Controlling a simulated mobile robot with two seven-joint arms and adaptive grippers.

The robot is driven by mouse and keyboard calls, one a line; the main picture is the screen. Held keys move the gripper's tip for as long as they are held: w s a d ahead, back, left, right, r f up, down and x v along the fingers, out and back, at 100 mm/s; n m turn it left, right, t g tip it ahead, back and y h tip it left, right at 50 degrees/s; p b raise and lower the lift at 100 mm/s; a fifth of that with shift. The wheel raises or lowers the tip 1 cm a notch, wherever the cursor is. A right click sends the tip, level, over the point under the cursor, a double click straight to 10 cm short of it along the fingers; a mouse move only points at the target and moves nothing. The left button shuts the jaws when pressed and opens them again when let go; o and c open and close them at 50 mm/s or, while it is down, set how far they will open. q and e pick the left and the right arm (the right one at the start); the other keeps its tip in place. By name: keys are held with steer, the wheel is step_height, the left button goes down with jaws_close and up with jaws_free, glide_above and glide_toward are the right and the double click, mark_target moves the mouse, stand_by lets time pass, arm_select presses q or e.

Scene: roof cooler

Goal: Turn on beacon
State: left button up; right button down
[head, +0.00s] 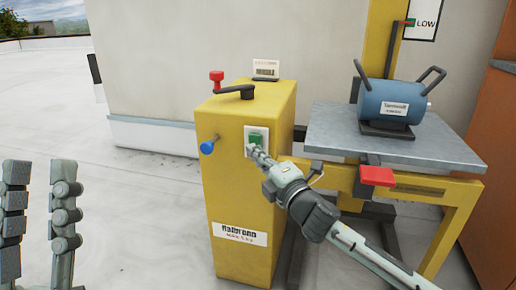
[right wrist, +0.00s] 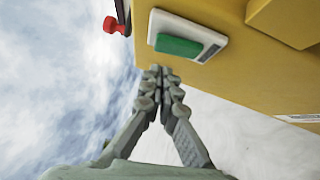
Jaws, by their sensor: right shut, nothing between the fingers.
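A green rocker or button (head: 255,138) sits on a white plate on the front of a yellow cabinet (head: 235,190). In the right wrist view the green button (right wrist: 178,46) is just beyond my fingertips. My right gripper (head: 257,152) is shut and empty, its tips at the lower edge of the button; I cannot tell whether they touch it. The tips also show in the right wrist view (right wrist: 159,72). My left gripper (head: 40,168) is open and empty at the left edge, far from the cabinet. I see nothing clearly recognisable as a beacon lamp.
A blue motor (head: 392,100) stands on a grey table (head: 330,132) to the right, with a red pedal (head: 377,176) below. The floor at left is clear.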

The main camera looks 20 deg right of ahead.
steer(key=shift+w+d+r, duration=0.15)
steer(key=shift+w+d, duration=0.55)
steer(key=shift+w, duration=0.25)
